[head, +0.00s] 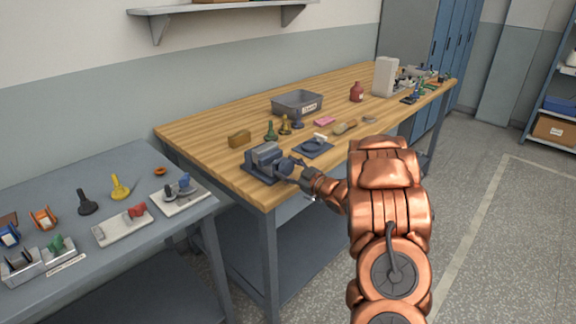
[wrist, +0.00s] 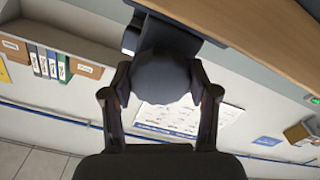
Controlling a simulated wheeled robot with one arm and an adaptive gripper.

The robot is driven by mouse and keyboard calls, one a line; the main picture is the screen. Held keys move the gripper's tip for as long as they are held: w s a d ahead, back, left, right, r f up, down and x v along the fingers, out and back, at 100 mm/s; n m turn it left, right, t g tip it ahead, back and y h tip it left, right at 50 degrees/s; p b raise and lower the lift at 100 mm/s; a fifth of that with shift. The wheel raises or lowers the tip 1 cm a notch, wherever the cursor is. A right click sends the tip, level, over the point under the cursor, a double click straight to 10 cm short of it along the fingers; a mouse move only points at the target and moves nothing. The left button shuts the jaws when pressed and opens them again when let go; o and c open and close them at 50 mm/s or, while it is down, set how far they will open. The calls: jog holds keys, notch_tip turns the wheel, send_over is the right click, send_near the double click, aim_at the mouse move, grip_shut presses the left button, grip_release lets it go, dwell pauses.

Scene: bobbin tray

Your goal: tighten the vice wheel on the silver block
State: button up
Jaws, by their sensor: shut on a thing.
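The vice (head: 265,160) is a blue-grey body on a flat base at the near left corner of the wooden workbench. My gripper (head: 292,168) reaches it from the right. In the wrist view my gripper (wrist: 161,88) has a finger on each side of the round dark vice wheel (wrist: 163,72) and is shut on it. The vice body shows partly behind the wheel in the wrist view. In the head view my gripper mostly hides the wheel. I cannot make out a silver block between the jaws in either view.
A grey table (head: 130,165) with several tools stands at the left.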

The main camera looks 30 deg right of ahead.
jog(key=shift+r+m+p, duration=0.15)
jog(key=shift+m+p, duration=0.75)
jog(key=shift+m, duration=0.2)
jog(key=shift+m+p, duration=0.7)
jog(key=shift+m, duration=0.4)
jog(key=shift+f, duration=0.2)
jog(key=o, duration=1.2)
jog(key=v, duration=1.2)
jog(key=shift+r, duration=0.1)
